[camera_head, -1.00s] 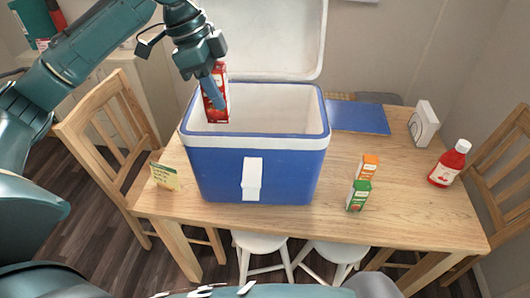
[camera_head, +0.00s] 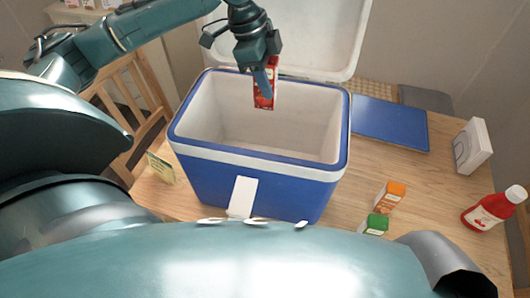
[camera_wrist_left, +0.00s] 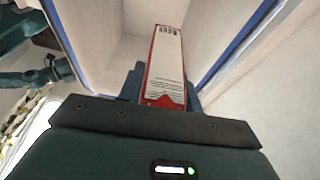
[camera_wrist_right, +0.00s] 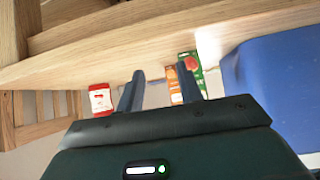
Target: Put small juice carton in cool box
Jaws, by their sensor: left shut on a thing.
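A small red juice carton (camera_head: 264,88) is held upright in my left gripper (camera_head: 265,72), which is shut on it. The carton hangs over the open cool box (camera_head: 205,157), its lower part within the opening. The left wrist view shows the carton (camera_wrist_left: 165,68) between the fingers with the cool box walls around it. The cool box is blue with a white rim and inside, and its lid (camera_head: 310,30) stands open at the back. My right gripper (camera_wrist_right: 160,92) shows in the right wrist view with its fingers apart and nothing between them.
An orange carton (camera_head: 388,199) and a green carton (camera_head: 374,224) stand right of the box. A red bottle (camera_head: 493,208), a white pack (camera_head: 472,146) and a blue board (camera_head: 392,125) are further right. A small yellow-green pack (camera_head: 160,167) stands at left. Wooden chairs flank the table.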

